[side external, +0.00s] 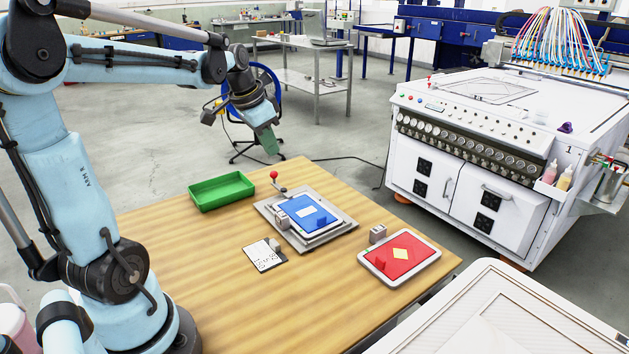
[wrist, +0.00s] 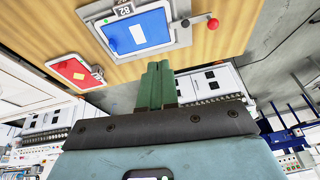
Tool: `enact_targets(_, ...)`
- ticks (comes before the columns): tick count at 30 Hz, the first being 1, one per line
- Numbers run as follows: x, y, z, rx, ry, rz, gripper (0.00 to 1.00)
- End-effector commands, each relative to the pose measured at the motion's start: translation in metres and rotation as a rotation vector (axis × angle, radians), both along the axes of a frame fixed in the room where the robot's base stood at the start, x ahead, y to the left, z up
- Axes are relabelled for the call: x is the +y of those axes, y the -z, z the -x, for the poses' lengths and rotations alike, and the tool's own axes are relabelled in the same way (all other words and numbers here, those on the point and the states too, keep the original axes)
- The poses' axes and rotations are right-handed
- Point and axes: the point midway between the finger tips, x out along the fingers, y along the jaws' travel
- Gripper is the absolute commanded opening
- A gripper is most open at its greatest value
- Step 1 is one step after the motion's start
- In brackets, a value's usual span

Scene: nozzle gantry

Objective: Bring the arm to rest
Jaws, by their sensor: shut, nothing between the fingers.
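My gripper (side external: 269,143) hangs in the air above the far edge of the wooden table (side external: 190,290), at the end of my light blue arm. Its green fingers are shut together with nothing between them, and they show closed in the wrist view (wrist: 158,82) too. In the side view the fingers point down and are well above the table, apart from everything on it. Nothing touches the gripper.
On the table are a green tray (side external: 221,191), a blue plate (side external: 307,213) in a grey fixture with a red-knobbed lever (side external: 274,176), a white card (side external: 265,256) and a red plate in a white frame (side external: 400,255). A white machine (side external: 480,160) stands behind right.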

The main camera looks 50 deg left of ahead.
Motion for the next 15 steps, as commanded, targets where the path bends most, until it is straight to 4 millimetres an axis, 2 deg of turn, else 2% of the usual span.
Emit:
enact_targets(1, -0.027, 0.000, 0.001, -0.017, 0.005, -0.007, 0.00)
enact_targets(6, -0.095, 0.005, 0.011, -0.089, -0.015, -0.012, 0.00)
enact_targets(12, -0.160, 0.021, 0.034, -0.187, -0.028, 0.015, 0.00)
enact_targets(15, -0.181, 0.029, 0.044, -0.227, -0.032, 0.038, 0.00)
